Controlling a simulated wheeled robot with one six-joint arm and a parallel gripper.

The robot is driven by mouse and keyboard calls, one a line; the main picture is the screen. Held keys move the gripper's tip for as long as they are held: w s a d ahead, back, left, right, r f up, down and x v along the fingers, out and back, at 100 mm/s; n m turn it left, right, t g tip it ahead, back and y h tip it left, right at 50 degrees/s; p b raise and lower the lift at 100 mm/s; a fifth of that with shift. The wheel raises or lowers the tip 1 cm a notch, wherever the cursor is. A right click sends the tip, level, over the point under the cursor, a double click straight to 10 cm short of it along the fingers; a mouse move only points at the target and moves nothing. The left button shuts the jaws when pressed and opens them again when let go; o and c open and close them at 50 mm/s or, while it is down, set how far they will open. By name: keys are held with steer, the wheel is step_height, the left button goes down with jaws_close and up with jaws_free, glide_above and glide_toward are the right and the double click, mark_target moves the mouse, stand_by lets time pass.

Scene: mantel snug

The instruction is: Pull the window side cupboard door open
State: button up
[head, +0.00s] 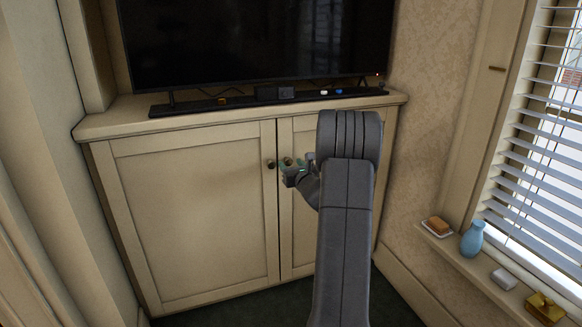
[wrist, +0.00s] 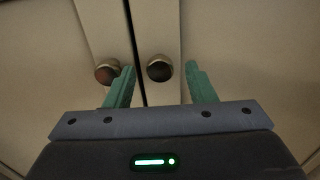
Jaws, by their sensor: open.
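The window side cupboard door (head: 300,235) is the right one of a cream pair and stands shut; my arm hides much of it. Its round brass knob (head: 288,161) is at its left edge. My gripper (head: 290,172) is open at this knob. In the wrist view, the knob (wrist: 159,68) lies between the two green fingertips, with space on both sides, nearer the left finger. The left door's knob (wrist: 107,71) is just outside the left finger.
The left cupboard door (head: 195,215) is shut. A television (head: 255,40) and a black soundbar (head: 200,105) stand on the cupboard top.

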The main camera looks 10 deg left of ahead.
steer(key=shift+w+a, duration=0.25)
steer(key=shift+w, duration=0.1)
jaws_close()
